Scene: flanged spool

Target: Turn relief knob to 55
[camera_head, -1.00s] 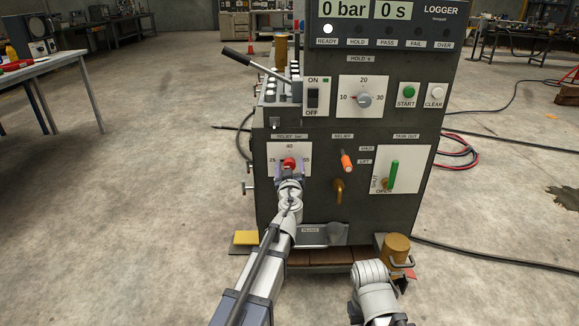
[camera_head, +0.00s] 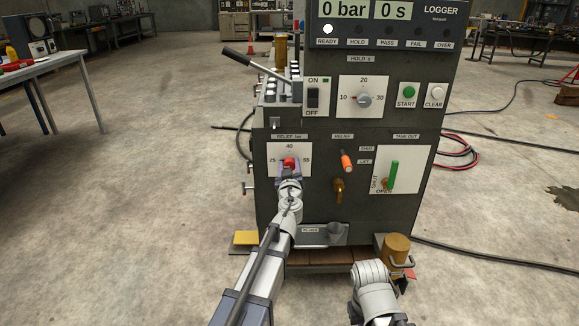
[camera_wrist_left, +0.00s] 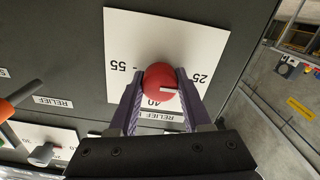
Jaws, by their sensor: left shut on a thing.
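The red relief knob (camera_head: 289,162) sits on a white dial plate marked 25, 40 and 55 on the machine's front. My left gripper (camera_head: 289,169) reaches it from below in the head view. In the left wrist view the fingers stand on either side of the knob (camera_wrist_left: 159,80), shut on it. The plate (camera_wrist_left: 150,32) appears turned over there, with 55 at left, 25 at right and 40 below. A white mark on the knob lies toward the 25 side.
Right of the dial are an orange-tipped relief lever (camera_head: 347,162) and a green tank-out handle (camera_head: 393,174). Above are a hold knob (camera_head: 364,100) and start button (camera_head: 409,92). A brown cylinder (camera_head: 396,248) stands at the machine's lower right. Open floor lies left.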

